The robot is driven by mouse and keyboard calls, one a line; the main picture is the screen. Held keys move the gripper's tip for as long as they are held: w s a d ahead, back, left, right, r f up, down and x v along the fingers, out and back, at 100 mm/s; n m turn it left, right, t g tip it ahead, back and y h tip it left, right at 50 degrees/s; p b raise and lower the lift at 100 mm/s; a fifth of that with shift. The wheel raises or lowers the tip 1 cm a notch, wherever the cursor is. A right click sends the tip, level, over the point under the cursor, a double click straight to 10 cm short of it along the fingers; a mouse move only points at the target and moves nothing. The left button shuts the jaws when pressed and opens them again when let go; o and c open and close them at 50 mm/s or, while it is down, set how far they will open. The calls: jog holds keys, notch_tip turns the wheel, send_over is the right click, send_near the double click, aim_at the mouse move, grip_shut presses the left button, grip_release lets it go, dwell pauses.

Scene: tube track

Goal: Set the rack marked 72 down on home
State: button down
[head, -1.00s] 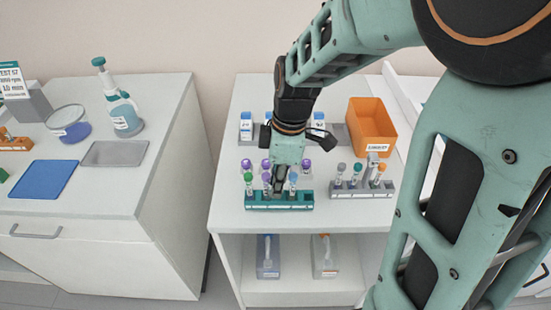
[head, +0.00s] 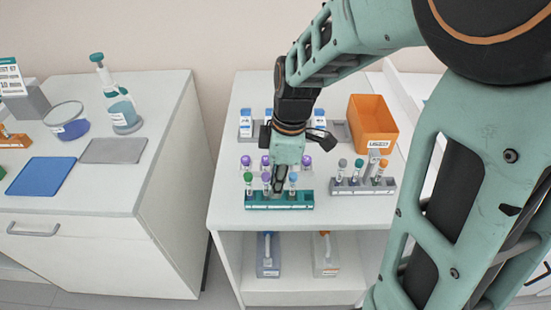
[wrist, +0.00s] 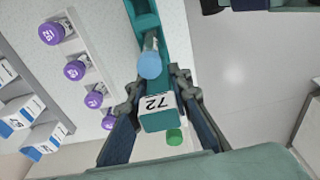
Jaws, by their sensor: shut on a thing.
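In the wrist view the white label reading 72 (wrist: 158,104) sits between the fingers of my gripper (wrist: 157,92). A blue-capped tube (wrist: 150,64) and a green-capped tube (wrist: 174,137) stand either side. I cannot tell whether the rack touches the bench. No spot marked home is legible.
A grey rack (head: 362,188) with several tubes stands close on the right. Purple-capped tubes (head: 304,161) stand just behind. An orange bin (head: 372,124) is at the back right.

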jog(key=shift+f, duration=0.1)
jog(key=c, duration=1.7)
grip_release()
jog(key=r, duration=0.4)
jog(key=d+r, duration=0.1)
jog(key=r, duration=0.7)
jog(key=shift+d, duration=0.2)
